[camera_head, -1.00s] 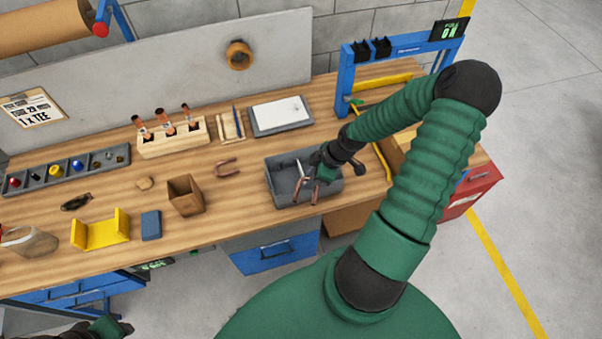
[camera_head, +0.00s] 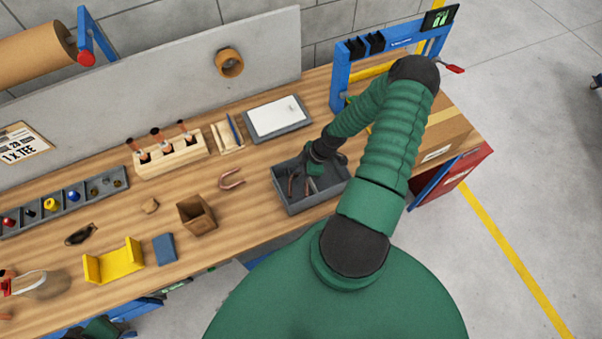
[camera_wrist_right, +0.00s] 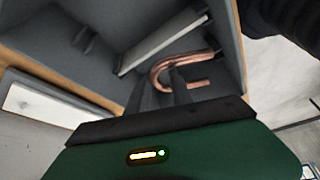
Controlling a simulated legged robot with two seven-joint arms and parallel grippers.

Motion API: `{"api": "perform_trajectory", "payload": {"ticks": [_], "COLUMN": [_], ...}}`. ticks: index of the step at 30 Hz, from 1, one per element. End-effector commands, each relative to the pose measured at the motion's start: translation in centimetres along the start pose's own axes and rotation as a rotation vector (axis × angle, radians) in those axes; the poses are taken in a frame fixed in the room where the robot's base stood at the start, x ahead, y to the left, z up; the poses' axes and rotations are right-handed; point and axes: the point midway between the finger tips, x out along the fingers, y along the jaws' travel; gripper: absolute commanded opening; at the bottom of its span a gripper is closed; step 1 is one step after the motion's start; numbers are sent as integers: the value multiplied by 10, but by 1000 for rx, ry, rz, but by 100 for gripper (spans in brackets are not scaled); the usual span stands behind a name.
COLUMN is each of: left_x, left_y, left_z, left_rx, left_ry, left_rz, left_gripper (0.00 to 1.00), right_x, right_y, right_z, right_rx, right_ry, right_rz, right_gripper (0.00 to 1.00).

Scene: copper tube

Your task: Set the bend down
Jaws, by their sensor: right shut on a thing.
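A copper U-shaped bend (camera_wrist_right: 180,68) shows in the right wrist view between the dark fingers of my right gripper (camera_wrist_right: 178,88), which is shut on it. In the head view my right gripper (camera_head: 308,180) reaches into the grey tray (camera_head: 297,207), and the wrist partly hides the tray's inside. The bend is low inside the tray; whether it touches the floor is unclear. A second copper U-shaped piece (camera_head: 231,180) lies on the bench, left of the tray. Part of my left arm shows at the bottom left edge; its fingers are not clear.
The tray also holds a long light-grey bar (camera_wrist_right: 165,42). A brown open box (camera_head: 196,216), a blue block (camera_head: 165,248) and a yellow cradle (camera_head: 115,262) stand left of it. A white pad (camera_head: 277,117) and a blue frame (camera_head: 340,85) are behind. Bare wood surrounds the U-shaped piece.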

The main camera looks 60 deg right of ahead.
Motion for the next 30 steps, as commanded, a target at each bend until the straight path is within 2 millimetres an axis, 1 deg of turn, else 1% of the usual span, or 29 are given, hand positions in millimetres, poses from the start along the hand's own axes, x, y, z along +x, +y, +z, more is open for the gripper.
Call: {"api": "perform_trajectory", "payload": {"ticks": [1,4,11,22,25,26,30], "left_x": [-6,-7,-4,7,6,6,6], "left_y": [0,0,0,0,0,0,0], "left_z": [-2,-2,-2,1,1,1,1], "left_rx": [0,0,0,0,0,0,0], "left_ry": [0,1,0,0,0,0,1], "left_rz": [0,0,0,0,0,0,0], "left_gripper": [36,36,36,36,36,36,36], "right_x": [6,15,16,28,26,26,26], "right_y": [0,0,-1,0,1,0,0], "right_z": [1,5,5,11,10,10,10], "right_rx": [0,-2,-2,-1,-1,0,-1], "right_ry": [2,0,0,0,0,0,0], "right_rz": [-1,0,3,1,1,1,2], "right_gripper": [0,0,0,0,0,30,48]}}
